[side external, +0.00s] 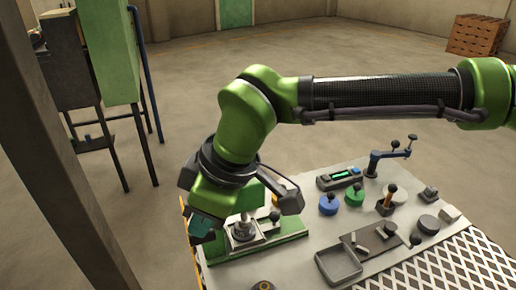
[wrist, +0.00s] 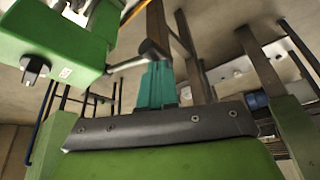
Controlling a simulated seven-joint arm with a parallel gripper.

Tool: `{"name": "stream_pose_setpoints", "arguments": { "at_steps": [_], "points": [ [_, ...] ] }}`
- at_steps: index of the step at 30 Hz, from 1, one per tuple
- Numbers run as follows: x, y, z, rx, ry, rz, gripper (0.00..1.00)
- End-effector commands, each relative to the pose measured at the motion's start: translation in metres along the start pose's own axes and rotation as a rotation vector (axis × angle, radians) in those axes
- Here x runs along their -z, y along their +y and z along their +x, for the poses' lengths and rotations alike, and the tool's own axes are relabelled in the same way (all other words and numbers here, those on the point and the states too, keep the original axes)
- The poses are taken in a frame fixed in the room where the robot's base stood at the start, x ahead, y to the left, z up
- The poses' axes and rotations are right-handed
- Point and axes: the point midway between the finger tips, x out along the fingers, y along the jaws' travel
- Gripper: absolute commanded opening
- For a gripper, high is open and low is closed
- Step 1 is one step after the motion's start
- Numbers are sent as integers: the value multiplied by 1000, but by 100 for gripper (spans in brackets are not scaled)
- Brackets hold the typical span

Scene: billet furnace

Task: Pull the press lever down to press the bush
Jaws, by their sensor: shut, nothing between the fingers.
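The press is green, and its base (side external: 285,240) stands at the left end of the table in the side view. Most of its upper part is hidden behind my wrist there. In the wrist view the press head (wrist: 60,40) fills the upper left. The press lever (wrist: 125,64) is a grey rod reaching right from it to a dark grip. My gripper (wrist: 157,68) has teal fingers, shut and empty, with their tips close by the dark grip; I cannot tell whether they touch. My gripper also shows in the side view (side external: 203,228). A metal piece (side external: 243,230), possibly the bush, sits on the press base.
A green cabinet (side external: 108,50) stands at the left, with a post nearer the camera.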

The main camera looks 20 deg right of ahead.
Motion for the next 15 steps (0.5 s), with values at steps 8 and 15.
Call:
{"name": "stream_pose_setpoints", "arguments": {
  "at_steps": [8,15],
  "points": [
    [11,-1,-25,1,5,-1,0],
    [17,0,-39,0,4,-1,0]
  ]
}}
